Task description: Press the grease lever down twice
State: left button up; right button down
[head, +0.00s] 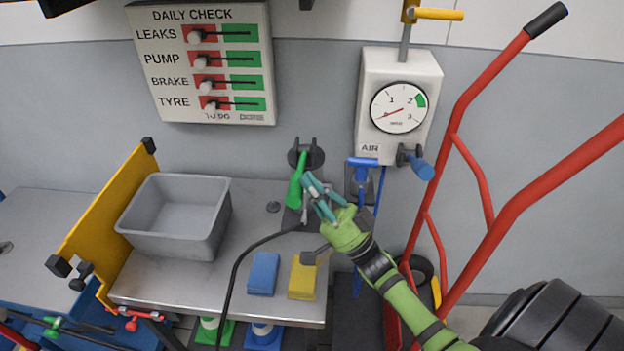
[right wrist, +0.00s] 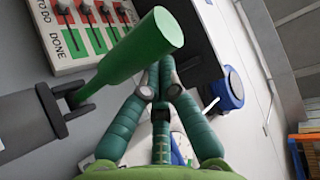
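My right gripper (head: 322,195), with teal fingers on a green hand, is just right of the lever in the head view. In the right wrist view its fingers (right wrist: 160,85) lean in toward each other, below and right of the handle's end. The handle is not between them; contact cannot be told. My left gripper is out of view.
A grey bin (head: 180,215), a blue block (head: 263,273) and a yellow block (head: 302,278) are on the bench. A black hose crosses its front. An air gauge box (head: 400,105) and a check board (head: 205,60) hang behind. A red hand truck (head: 480,200) stands right.

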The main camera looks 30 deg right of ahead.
jog(key=shift+s+a+f+n+g+y+b, duration=0.1)
jog(key=shift+f+n+g+y+b, duration=0.65)
jog(key=shift+n+g+y+b, duration=0.9)
jog(key=shift+a+f+n+g+y+b, duration=0.1)
jog(key=shift+f+n+g+y+b, duration=0.75)
jog(key=shift+n+y+b, duration=1.5)
jog(key=shift+s+a+f+n+g+y+b, duration=0.1)
jog(key=shift+f+n+g+y+b, duration=0.9)
jog(key=shift+n, duration=1.6)
jog(key=shift+r+g+y, duration=0.3)
